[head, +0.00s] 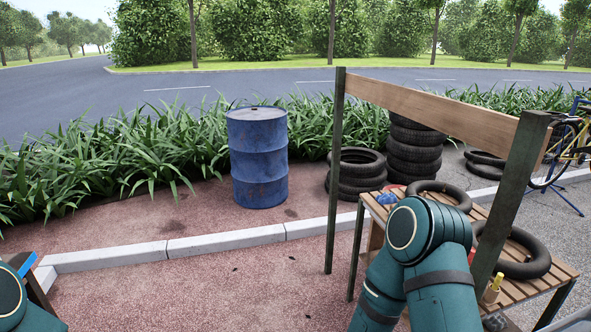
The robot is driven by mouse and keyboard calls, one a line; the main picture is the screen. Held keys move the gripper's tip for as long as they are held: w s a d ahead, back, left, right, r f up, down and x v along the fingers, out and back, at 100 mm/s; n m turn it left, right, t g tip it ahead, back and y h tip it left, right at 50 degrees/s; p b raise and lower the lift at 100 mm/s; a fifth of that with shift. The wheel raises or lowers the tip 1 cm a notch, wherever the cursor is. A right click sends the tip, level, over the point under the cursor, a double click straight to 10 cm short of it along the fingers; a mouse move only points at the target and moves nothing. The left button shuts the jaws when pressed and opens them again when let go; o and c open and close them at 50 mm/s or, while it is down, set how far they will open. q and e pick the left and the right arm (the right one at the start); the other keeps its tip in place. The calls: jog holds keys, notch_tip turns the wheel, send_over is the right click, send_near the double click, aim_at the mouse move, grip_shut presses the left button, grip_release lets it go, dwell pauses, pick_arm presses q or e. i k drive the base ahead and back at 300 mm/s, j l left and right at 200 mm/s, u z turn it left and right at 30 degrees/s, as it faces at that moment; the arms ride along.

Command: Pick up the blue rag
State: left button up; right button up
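A small crumpled blue item (387,198), which looks like the blue rag, lies on the slatted wooden bench (553,276) near its back left corner. My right arm rises in front of the bench, just below the blue item, and hides much of the bench top. A reddish item (396,187) lies right behind the blue item. Neither gripper shows; only part of my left arm is at the lower left edge.
Inner tubes (525,262) lie on the bench. Green posts (335,170) carry a wooden beam (440,108) over it. Tyres (355,172) and a blue barrel (258,158) stand behind. A kerb (225,241) crosses the mostly clear ground. A bicycle (565,150) stands right.

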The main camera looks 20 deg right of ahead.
aim_at(385, 198)
jog(key=i+z, duration=0.15)
jog(key=i, duration=0.55)
jog(key=i+j+z, duration=0.2)
jog(key=i, duration=0.5)
jog(key=l, duration=0.1)
